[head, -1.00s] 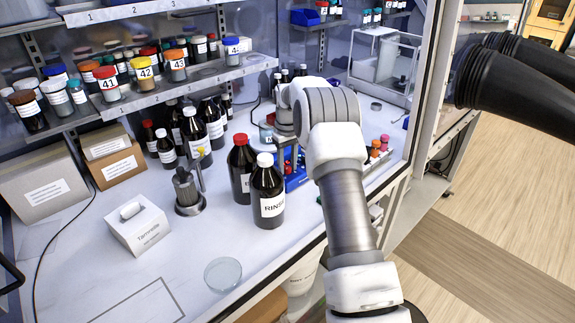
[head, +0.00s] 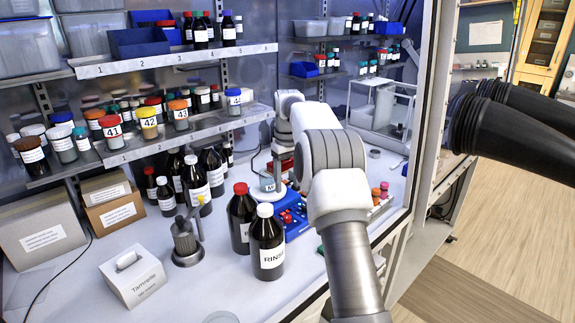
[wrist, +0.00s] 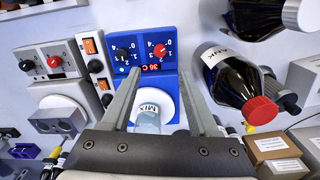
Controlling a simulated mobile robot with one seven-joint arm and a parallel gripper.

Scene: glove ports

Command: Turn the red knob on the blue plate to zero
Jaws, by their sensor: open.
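The blue plate (wrist: 150,88) is a hotplate with a white round top in the wrist view, seen upside down. Its red knob (wrist: 160,50) sits beside a black knob (wrist: 123,54), each with a small number scale; I cannot read the red knob's setting surely. A lit display (wrist: 151,68) reads 36 C. A beaker labelled MIX (wrist: 148,118) stands on the white top. My gripper (wrist: 160,76) is open and empty, its fingers either side of the beaker in the picture, with the red knob beyond the tips. In the head view, the blue plate (head: 296,226) is partly hidden by bottles and my arm.
A grey unit (wrist: 55,70) with its own red and black knobs stands beside the plate. The RINSE bottle (head: 267,245) stands nearby. Shelves (head: 130,143) hold many jars.

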